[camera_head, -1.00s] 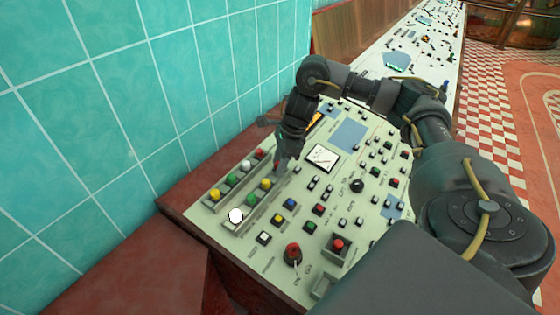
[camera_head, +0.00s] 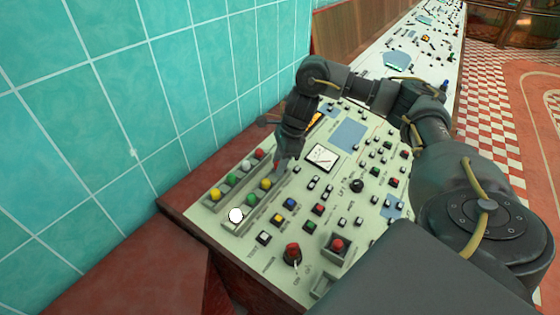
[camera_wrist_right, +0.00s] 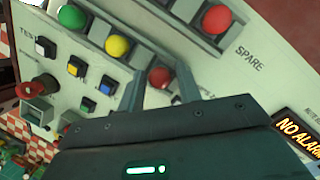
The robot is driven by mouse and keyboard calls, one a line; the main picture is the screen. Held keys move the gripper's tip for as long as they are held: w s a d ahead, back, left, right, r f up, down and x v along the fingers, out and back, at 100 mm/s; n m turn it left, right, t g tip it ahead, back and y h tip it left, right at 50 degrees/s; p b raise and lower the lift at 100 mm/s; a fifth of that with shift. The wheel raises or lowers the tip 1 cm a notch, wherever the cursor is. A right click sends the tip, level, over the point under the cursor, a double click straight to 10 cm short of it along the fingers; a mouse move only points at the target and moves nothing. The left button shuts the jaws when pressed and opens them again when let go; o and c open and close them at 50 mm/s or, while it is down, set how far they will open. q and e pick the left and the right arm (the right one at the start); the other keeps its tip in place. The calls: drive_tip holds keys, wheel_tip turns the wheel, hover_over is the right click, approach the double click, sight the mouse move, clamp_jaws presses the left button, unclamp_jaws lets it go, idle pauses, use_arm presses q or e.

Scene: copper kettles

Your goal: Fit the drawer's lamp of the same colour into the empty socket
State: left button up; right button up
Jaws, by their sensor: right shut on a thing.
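My right gripper (camera_head: 281,166) is low over the console, at the far end of the front lamp row. In the right wrist view, its fingers (camera_wrist_right: 160,80) are shut on a red lamp (camera_wrist_right: 160,77) in line with that row's green and yellow lamps. The front row holds a white lamp (camera_head: 236,215), a green lamp (camera_head: 251,200) and a yellow lamp (camera_head: 266,184). The back row, marked SPARE, holds yellow (camera_head: 215,195), green (camera_head: 232,179), white (camera_head: 246,166) and red (camera_head: 260,153) lamps. The socket under the held lamp is hidden. My left gripper is out of view.
The console (camera_head: 225,223) carries several buttons, a meter (camera_head: 322,157) and raised red knobs (camera_head: 292,250) on the near side. A lit NO ALARM sign (camera_wrist_right: 300,132) is beside my right gripper. A teal tiled wall (camera_head: 150,90) stands on the left.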

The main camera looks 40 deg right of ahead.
drive_tip(key=shift+f+b, duration=0.45)
drive_tip(key=shift+f, duration=0.1)
drive_tip(key=shift+r, duration=0.15)
idle(0.4)
drive_tip(key=shift+r+p, duration=0.6)
drive_tip(key=shift+p, duration=0.15)
idle(1.4)
drive_tip(key=shift+f+b, duration=0.4)
drive_tip(key=shift+f, duration=0.35)
idle(0.5)
drive_tip(key=shift+r, duration=0.2)
drive_tip(key=shift+r+p, duration=0.55)
drive_tip(key=shift+p, duration=0.2)
idle(1.4)
drive_tip(key=shift+f+b, duration=0.35)
drive_tip(key=shift+f, duration=0.3)
idle(0.5)
